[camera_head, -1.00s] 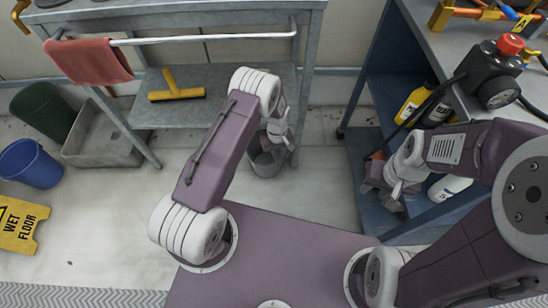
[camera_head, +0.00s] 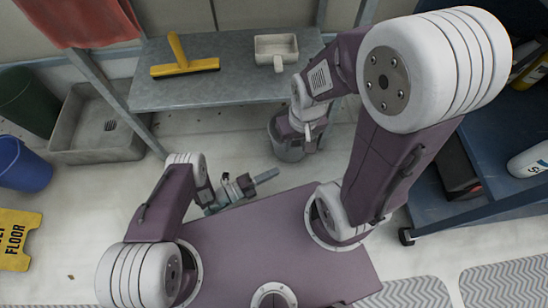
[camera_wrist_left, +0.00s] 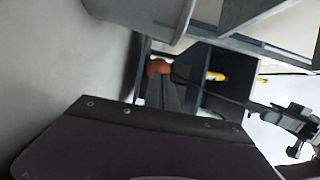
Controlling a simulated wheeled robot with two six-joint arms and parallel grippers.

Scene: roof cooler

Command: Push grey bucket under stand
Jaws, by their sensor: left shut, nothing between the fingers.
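The grey bucket (camera_head: 284,150) stands on the floor in the head view, in front of the right part of the stand's low shelf. The stand (camera_head: 215,90) is a grey metal table; its shelf and legs show. My right gripper (camera_head: 304,138) reaches down over the bucket's right side and hides part of its rim. Whether it touches the bucket, and whether its fingers are open, I cannot tell. My left gripper (camera_head: 240,192) is shut and empty, low in front of the bucket, by the edge of my purple base. The bucket is not clearly visible in the left wrist view.
A yellow squeegee (camera_head: 182,62) and a small grey container (camera_head: 277,50) lie on the shelf. A grey basin (camera_head: 90,140), a blue bucket (camera_head: 22,165) and a yellow wet-floor sign (camera_head: 14,240) stand left. A blue cart (camera_head: 450,210) stands right. Floor left of the bucket is clear.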

